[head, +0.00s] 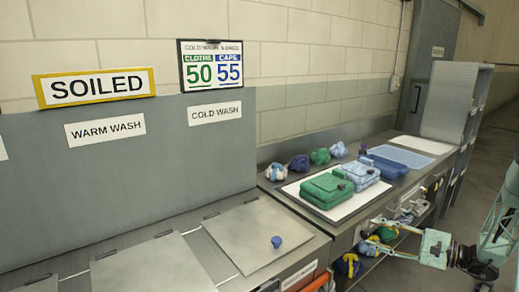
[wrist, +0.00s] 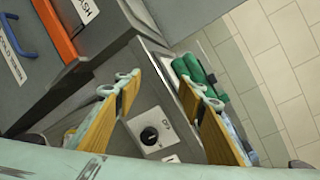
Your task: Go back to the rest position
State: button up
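My gripper (head: 385,246) is low at the right in the head view, in front of the counter's front edge. In the wrist view my gripper (wrist: 160,82) has its two yellow-padded fingers spread apart with nothing between them. Beyond the fingers is a grey panel with a black knob (wrist: 149,135). A green folded bag (head: 326,189) and a light blue one (head: 360,175) lie on a white board (head: 300,193) on the counter, clear of my gripper. A darker blue item (head: 388,167) lies behind them.
Several balled items, such as a green one (head: 320,156), sit along the wall. A small blue ball (head: 277,241) rests on a grey lid (head: 245,232). Items, including a dark blue and yellow one (head: 348,265), are below the counter near my gripper. Open floor shows at the right.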

jog(key=s+a+r+n+g+h, duration=0.1)
jog(key=s+a+r+n+g, duration=0.35)
jog(key=s+a+r, duration=0.65)
jog(key=s+a+r+n+g+h, duration=0.1)
jog(key=s+a+r+n+g, duration=0.3)
jog(key=s+a+r, duration=0.6)
jog(key=s+a+r+n+g+h, duration=0.1)
jog(key=s+a+r+h, duration=0.15)
jog(key=s, duration=0.35)
jog(key=s+a+r+n+g+h, duration=0.1)
jog(key=s+a+r+n+h, duration=0.1)
jog(key=s+a+r, duration=0.3)
jog(key=s+d+r+n+t+h, duration=0.1)
jog(key=s+d+n+t+h, duration=0.1)
jog(key=s, duration=0.8)
jog(key=s+d+r+n+t+h, duration=0.1)
jog(key=s+d+n+t+h, duration=0.1)
jog(key=s, duration=0.8)
jog(key=shift+s+d+r+h, duration=0.2)
jog(key=shift+d+h, duration=0.6)
jog(key=shift+h, duration=0.55)
